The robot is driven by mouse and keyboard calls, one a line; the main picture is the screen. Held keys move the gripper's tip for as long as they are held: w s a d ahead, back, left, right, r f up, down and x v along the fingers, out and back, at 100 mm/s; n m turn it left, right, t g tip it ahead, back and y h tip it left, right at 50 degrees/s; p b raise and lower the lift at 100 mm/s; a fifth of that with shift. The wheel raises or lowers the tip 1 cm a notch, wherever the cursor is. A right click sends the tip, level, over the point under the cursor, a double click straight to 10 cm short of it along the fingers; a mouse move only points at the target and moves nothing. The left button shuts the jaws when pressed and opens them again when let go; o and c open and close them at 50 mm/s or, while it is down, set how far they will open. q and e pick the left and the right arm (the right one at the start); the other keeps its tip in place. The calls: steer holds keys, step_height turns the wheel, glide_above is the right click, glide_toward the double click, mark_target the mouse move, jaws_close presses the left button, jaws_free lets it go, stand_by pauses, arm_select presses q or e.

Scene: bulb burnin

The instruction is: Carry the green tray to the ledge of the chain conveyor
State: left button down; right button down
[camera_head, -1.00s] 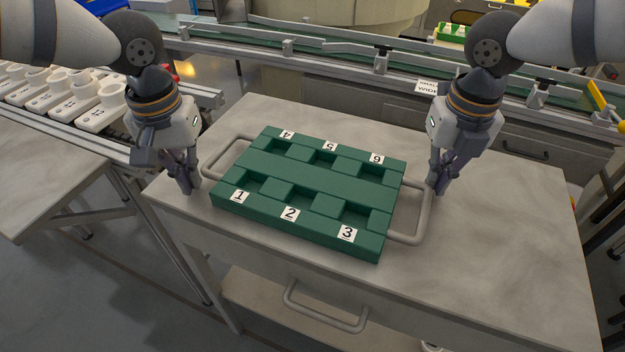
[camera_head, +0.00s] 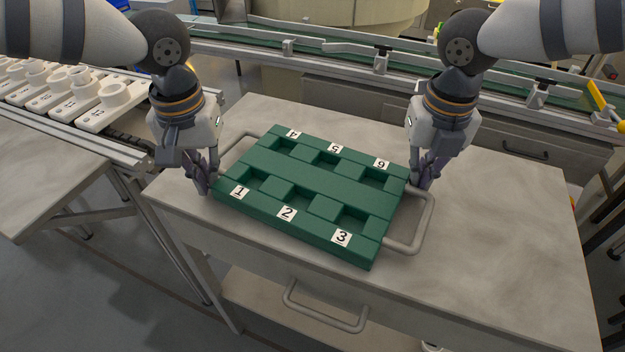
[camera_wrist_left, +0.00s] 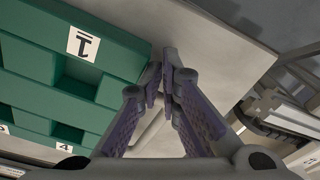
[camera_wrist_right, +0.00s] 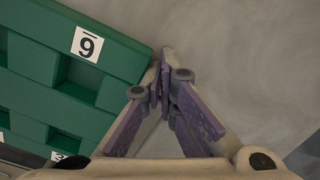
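The green tray (camera_head: 318,179) has numbered pockets and a grey loop handle at each end. It lies on the grey worktable (camera_head: 480,240), slightly turned, its pockets empty. My left gripper (camera_head: 203,186) is at the tray's left handle, by label 1; in the left wrist view its fingertips (camera_wrist_left: 166,76) are close together around the handle bar. My right gripper (camera_head: 420,182) is at the right handle (camera_head: 428,222), by label 6; its fingertips (camera_wrist_right: 163,80) in the right wrist view are likewise closed around the bar. The fingers partly hide both handles.
A conveyor with white holders (camera_head: 100,100) runs at the left, probably the chain conveyor. A grey side table (camera_head: 40,180) stands in front of it, with a gap before the worktable. A green-belt conveyor (camera_head: 340,60) runs behind. The worktable's right side is clear.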

arm_select(q)
steer(key=shift+d+r, duration=0.15)
steer(key=shift+d, duration=0.2)
arm_select(e)
steer(key=shift+a+r, duration=0.15)
steer(key=shift+a, duration=0.2)
